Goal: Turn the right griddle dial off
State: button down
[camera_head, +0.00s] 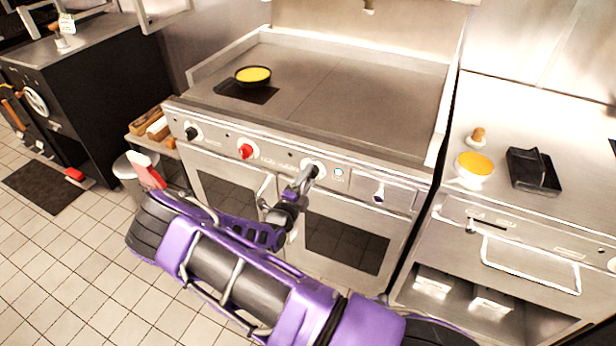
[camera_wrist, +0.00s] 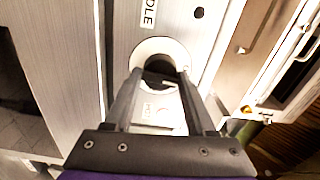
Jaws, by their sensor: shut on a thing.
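The griddle (camera_head: 330,95) has a steel front panel with dials along it. The right dial (camera_head: 314,170) is black on a round white plate; in the wrist view the dark knob (camera_wrist: 158,68) shows between my fingertips. My gripper (camera_head: 303,181) is shut on this dial, one finger on each side; the fingers also show in the wrist view (camera_wrist: 160,78). The fingers partly hide the knob, so I cannot tell where its pointer stands. A red dial (camera_head: 245,151) and another black dial (camera_head: 191,133) sit further left on the panel.
A small pan with yellow contents (camera_head: 253,75) stands on the griddle top. Oven doors with handles lie below the panel. A counter with an orange-filled bowl (camera_head: 474,166) stands at right.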

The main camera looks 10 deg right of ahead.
jog(key=shift+n, duration=0.6)
jog(key=shift+c, duration=1.2)
grip_release()
jog(key=shift+s, duration=0.1)
jog(key=v, duration=1.7)
jog(key=shift+s+a, duration=0.1)
